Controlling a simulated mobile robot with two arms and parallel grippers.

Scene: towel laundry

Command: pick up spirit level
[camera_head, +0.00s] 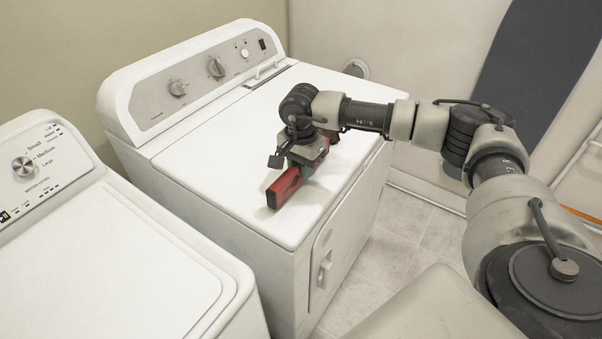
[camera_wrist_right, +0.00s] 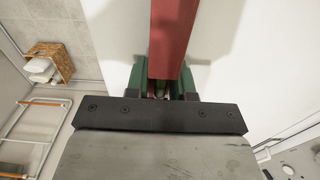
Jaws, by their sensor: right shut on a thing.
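The spirit level (camera_head: 284,188) is a long red bar on the white top of the dryer, near its front edge. My right gripper (camera_head: 308,166) is over it from above and shut on it, covering its middle part. In the right wrist view the red spirit level (camera_wrist_right: 172,40) runs up from between the green-tipped fingers of my right gripper (camera_wrist_right: 160,88). I cannot tell whether the level touches the dryer top or is slightly above it. My left gripper is not in view.
The white dryer (camera_head: 215,190) has a knob panel at its back and free room on its top. A white washer (camera_head: 110,265) stands to its left. In the right wrist view a wicker basket (camera_wrist_right: 62,62) and a rail (camera_wrist_right: 35,130) show at the left.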

